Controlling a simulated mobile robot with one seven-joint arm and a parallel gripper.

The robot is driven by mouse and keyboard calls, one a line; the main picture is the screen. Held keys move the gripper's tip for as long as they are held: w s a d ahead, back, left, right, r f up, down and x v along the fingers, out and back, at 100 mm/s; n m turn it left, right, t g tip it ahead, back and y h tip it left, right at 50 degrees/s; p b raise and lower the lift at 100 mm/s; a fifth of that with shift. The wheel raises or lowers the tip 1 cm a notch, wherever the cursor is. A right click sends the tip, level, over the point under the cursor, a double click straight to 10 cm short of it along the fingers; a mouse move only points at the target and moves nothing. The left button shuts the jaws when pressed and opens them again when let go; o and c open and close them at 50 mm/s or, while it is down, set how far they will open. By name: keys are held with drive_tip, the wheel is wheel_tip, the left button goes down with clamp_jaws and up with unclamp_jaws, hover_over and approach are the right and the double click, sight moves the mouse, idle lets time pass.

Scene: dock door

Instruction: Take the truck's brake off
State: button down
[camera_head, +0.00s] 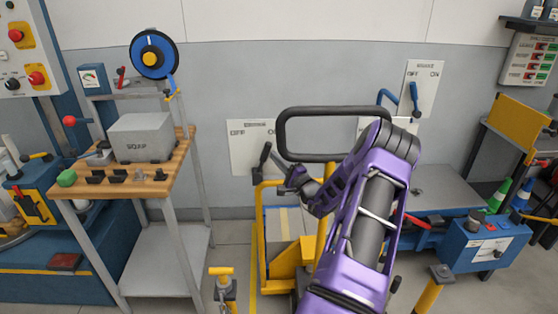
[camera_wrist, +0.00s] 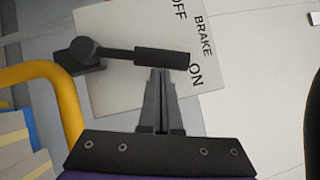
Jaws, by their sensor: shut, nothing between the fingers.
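The yellow truck (camera_head: 302,255) stands in the middle against the grey wall, with a black loop handle (camera_head: 335,112). Its black brake lever (camera_head: 265,155) rises in front of a white OFF/ON plate (camera_head: 238,152). In the wrist view the lever (camera_wrist: 162,59) reaches from a dark pivot at left, its grip end beside the word ON on the brake plate (camera_wrist: 118,85). My gripper (camera_wrist: 160,72) is shut and empty. Its fingertips are right at the lever's grip, on the ON side; I cannot tell whether they touch. In the head view my arm partly hides the truck.
A wooden-topped bench (camera_head: 125,178) with a grey box stands at left. Another wall plate (camera_head: 420,85) with a blue lever is at right. The truck's yellow rail (camera_wrist: 62,95) curves close by at left.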

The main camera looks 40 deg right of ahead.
sight(264, 154)
drive_tip(key=shift+n, duration=0.3)
drive_tip(key=w+a+r, duration=0.1)
drive_tip(key=w+a+r+b, duration=0.1)
drive_tip(key=a, duration=0.1)
drive_tip(key=shift+w, duration=0.25)
drive_tip(key=shift+w+a+r+n+g+y+b, duration=0.1)
drive_tip(key=shift+w+a+n+g+b, duration=0.5)
drive_tip(key=shift+n, duration=0.25)
drive_tip(key=shift+w+a+f+n+g+y+b, duration=0.1)
drive_tip(key=shift+w+a+n+g+b, duration=0.35)
drive_tip(key=shift+a+n+g+b, duration=0.35)
drive_tip(key=shift+w+a+r+n+g+y+b, duration=0.1)
drive_tip(key=shift+w+a+n+g+b, duration=0.35)
drive_tip(key=shift+n, duration=0.5)
drive_tip(key=shift+w+a, duration=0.1)
